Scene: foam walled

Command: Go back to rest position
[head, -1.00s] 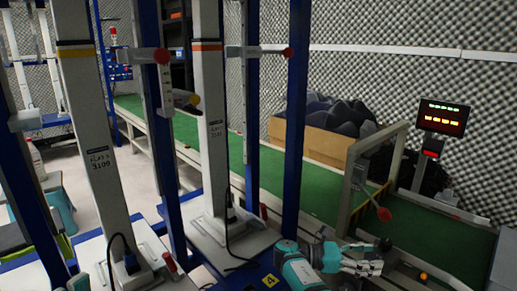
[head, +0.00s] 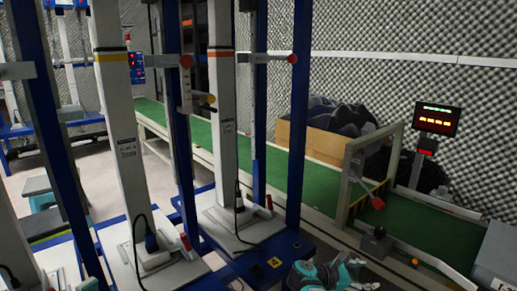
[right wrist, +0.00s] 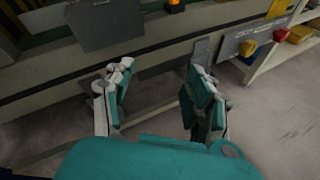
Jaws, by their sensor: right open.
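My right gripper (head: 357,270) shows at the bottom edge of the head view, partly cut off, in front of the conveyor's near side. In the right wrist view its two teal-padded fingers (right wrist: 160,88) stand wide apart with nothing between them. The gripper is open and empty. My left gripper is in neither view.
Tall white columns and blue posts (head: 299,110) stand left of my right gripper on blue bases (head: 290,247). A green conveyor (head: 400,228) runs behind it. A dark grey box (right wrist: 105,24) lies ahead in the wrist view. A lit display (head: 437,118) stands at the right.

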